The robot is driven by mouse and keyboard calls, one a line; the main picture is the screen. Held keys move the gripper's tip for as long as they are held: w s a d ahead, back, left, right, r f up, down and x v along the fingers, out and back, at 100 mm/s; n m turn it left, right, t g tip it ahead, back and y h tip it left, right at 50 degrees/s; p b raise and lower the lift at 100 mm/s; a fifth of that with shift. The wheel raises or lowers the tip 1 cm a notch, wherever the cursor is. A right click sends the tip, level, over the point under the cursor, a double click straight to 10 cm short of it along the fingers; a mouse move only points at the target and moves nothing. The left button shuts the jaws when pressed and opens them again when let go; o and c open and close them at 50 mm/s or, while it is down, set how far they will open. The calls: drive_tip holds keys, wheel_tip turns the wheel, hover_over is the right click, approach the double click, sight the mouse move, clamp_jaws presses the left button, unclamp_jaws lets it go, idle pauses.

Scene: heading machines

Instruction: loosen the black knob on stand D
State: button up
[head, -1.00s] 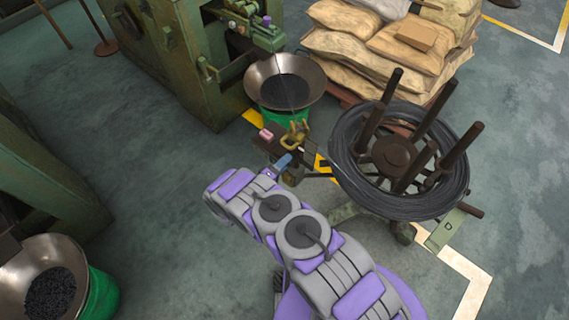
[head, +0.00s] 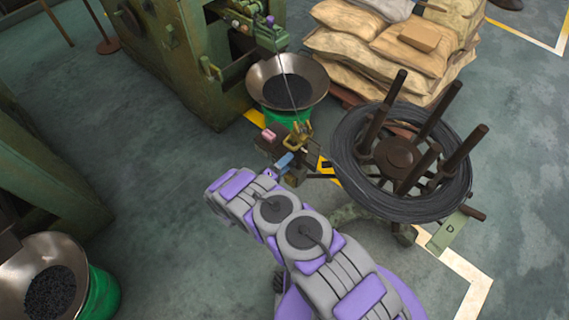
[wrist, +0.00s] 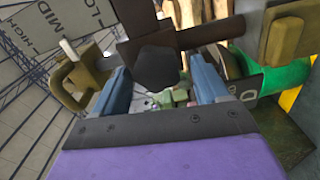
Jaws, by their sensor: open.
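Stand D carries a coil of dark wire (head: 345,135) around several brown posts, with a green plate marked D (head: 448,231) at its lower right. The black knob (wrist: 158,68) is a faceted dark piece on a brown block, seen close up in the wrist view. My gripper (wrist: 160,92) is open, with one blue finger on each side of the knob's lower part. I cannot tell whether either finger touches it. In the head view my gripper (head: 283,165) is beside brown and yellow fittings left of the coil; the knob cannot be made out there.
A brown rod (wrist: 212,34) runs right from the block. Yellowish fittings (wrist: 82,82) stand close on both sides. A metal bowl on a green bin (head: 287,85) and a green machine (head: 185,60) are behind. Stacked sacks (head: 375,45) are at the back right.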

drive_tip(key=p+v, duration=0.2)
drive_tip(key=v, duration=1.5)
drive_tip(key=shift+a, duration=0.2)
drive_tip(key=shift+s+f, duration=0.1)
drive_tip(key=shift+s, duration=0.05)
